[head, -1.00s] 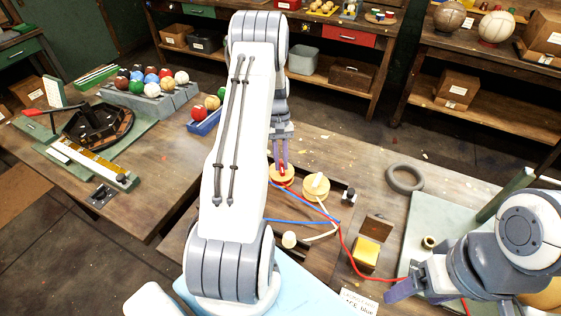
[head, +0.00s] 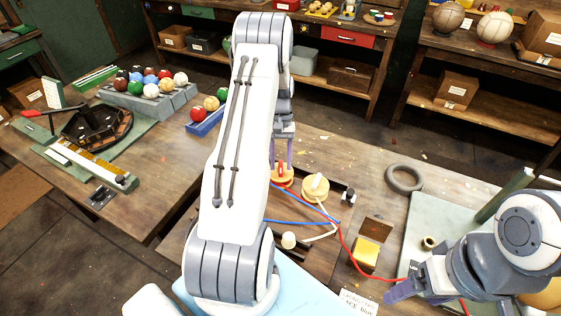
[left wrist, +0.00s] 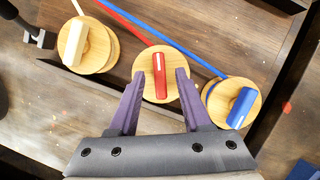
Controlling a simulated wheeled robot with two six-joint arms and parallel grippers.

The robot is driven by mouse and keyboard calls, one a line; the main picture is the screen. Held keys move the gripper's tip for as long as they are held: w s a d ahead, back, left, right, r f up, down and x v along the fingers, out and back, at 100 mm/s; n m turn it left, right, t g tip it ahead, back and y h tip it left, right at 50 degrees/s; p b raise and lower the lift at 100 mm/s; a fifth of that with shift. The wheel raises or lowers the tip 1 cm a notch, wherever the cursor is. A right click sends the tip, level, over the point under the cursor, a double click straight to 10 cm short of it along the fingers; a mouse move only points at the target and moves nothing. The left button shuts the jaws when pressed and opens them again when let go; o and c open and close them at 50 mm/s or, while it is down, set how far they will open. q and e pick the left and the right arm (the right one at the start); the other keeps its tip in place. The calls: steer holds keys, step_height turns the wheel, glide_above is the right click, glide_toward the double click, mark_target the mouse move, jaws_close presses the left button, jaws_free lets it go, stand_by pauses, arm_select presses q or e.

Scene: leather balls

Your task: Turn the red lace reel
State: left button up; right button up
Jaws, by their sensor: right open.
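The red lace reel is a round wooden disc with a red bar handle (left wrist: 159,75), in the middle of the left wrist view. It also shows as a red-handled reel (head: 281,171) in the head view. My left gripper (left wrist: 155,82) is open, with one purple finger on each side of the reel's handle and gaps between. In the head view the left gripper (head: 281,155) is right over the reel. A red lace (head: 346,240) runs from the reel toward the right.
A white-handled reel (left wrist: 85,45) and a blue-handled reel (left wrist: 234,105) stand close on either side. The blue one is hidden behind my arm in the head view. A small box with a yellow block (head: 366,252) and a grey ring (head: 404,179) lie to the right.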

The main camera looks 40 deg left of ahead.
stand_by(0.3)
arm_select(q)
steer(key=shift+w+a+r, duration=0.1)
steer(key=shift+w+r, duration=0.05)
steer(key=shift+r, duration=0.2)
steer(key=b+v, duration=0.2)
steer(key=v, duration=0.7)
steer(key=shift+r+b, duration=0.3)
steer(key=shift+b, duration=0.05)
